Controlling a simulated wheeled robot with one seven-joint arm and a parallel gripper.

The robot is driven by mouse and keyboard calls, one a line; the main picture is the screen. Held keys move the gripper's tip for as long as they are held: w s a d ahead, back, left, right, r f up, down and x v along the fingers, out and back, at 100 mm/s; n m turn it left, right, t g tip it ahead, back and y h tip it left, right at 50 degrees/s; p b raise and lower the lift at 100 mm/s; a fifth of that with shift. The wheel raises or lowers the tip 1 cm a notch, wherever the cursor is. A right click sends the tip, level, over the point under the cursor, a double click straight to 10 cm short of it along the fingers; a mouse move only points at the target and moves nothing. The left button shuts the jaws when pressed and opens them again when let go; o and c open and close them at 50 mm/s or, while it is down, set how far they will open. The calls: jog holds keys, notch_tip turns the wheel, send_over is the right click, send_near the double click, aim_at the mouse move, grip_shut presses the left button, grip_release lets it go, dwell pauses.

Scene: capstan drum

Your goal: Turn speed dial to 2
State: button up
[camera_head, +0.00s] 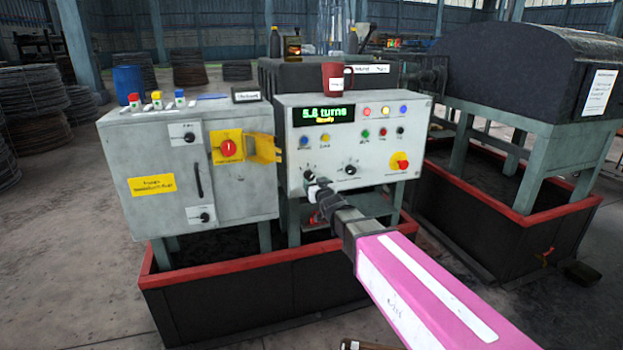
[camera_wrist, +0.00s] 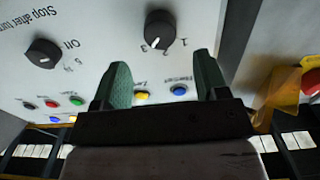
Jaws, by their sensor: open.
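The speed dial (camera_head: 309,176) is a black knob at the lower left of the grey control panel (camera_head: 372,109). My gripper (camera_head: 318,188) is in front of the panel's lower left. In the wrist view my gripper (camera_wrist: 161,60) is open and empty, its green fingers spread, with the dial beyond and between the tips.
A second dial, for stopping after turns (camera_head: 350,170), is to the right; it also shows in the wrist view (camera_wrist: 42,52). The display (camera_head: 324,114) reads about 5.8 turns. A yellow flap (camera_head: 265,148) juts out left of the panel. A red mug (camera_head: 334,86) stands on top.

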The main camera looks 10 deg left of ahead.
aim_at(309, 177)
jog(key=x, duration=0.6)
jog(key=c, duration=0.9)
jog(key=shift+s, duration=0.1)
jog(key=n, duration=0.8)
jog(key=shift+f+n, duration=0.1)
jog(key=shift+n, duration=0.4)
